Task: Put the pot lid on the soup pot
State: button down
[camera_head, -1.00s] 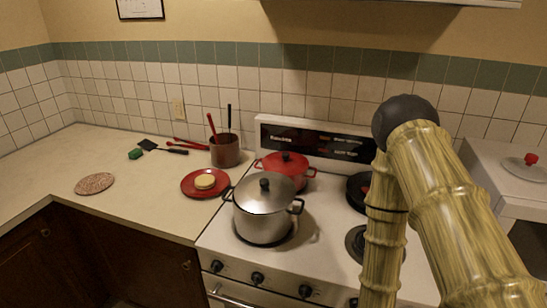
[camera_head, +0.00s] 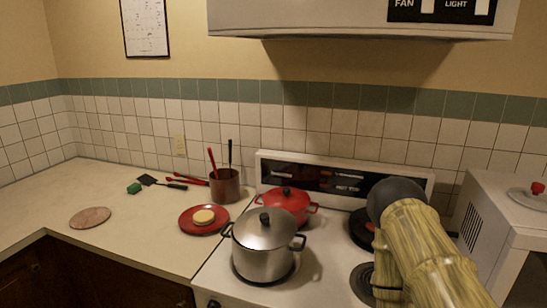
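A large steel pot (camera_head: 264,257) stands on the front left burner, with a steel lid (camera_head: 265,229) with a black knob on top of it. Behind it a smaller red pot (camera_head: 287,211) also has a red lid with a black knob on it. A separate pale lid with a red knob (camera_head: 537,188) lies on top of the white appliance at the right, cut by the picture's edge. Which pot is the soup pot I cannot tell for sure. My arm shows at the lower right, but my gripper is out of view.
A range hood (camera_head: 300,18) hangs above.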

aim_at(266, 227)
jog(key=u, duration=1.25)
jog(key=k, duration=0.8)
jog(key=z, duration=0.2)
